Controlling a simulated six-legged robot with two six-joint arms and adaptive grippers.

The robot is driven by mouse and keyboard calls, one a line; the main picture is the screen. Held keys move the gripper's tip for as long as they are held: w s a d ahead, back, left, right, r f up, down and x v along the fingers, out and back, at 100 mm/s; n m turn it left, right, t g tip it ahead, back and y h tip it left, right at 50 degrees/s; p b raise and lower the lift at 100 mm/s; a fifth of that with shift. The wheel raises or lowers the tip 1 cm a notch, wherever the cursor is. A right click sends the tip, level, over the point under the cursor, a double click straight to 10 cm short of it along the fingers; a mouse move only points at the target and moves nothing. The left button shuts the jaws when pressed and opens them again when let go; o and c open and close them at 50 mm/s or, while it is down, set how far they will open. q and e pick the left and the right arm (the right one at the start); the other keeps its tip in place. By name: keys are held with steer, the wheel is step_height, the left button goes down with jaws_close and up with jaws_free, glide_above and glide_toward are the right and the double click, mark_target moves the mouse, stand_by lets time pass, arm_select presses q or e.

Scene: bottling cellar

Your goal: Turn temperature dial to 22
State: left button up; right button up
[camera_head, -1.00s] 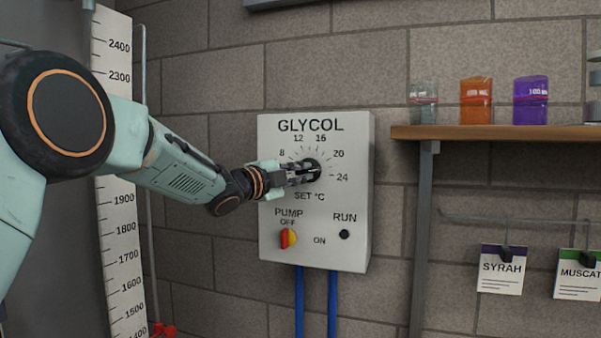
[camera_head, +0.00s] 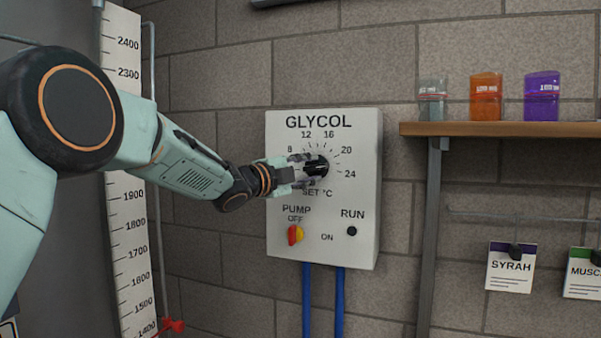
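The temperature dial (camera_head: 318,167) is a black round knob on the light grey GLYCOL control box (camera_head: 362,200) on the wall. Its printed scale runs from 8 past 12, 16 and 20 to 24, above the words SET °C. My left gripper (camera_head: 307,170) is at the dial, coming from the left. Its fingers are spread apart, one above and one below the knob's left side, with a gap between them. They partly hide the dial and the lower left of its scale. I cannot read where the dial points. My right gripper is not in view.
Below the dial are a red and yellow PUMP switch (camera_head: 295,234) and a black RUN spot (camera_head: 352,231). A wooden shelf (camera_head: 500,129) with coloured beakers is to the right, above hanging tags. A tall measuring scale (camera_head: 130,230) stands left, behind my arm.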

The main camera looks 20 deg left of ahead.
arm_select(q)
steer(key=v, duration=1.2)
stand_by(0.3)
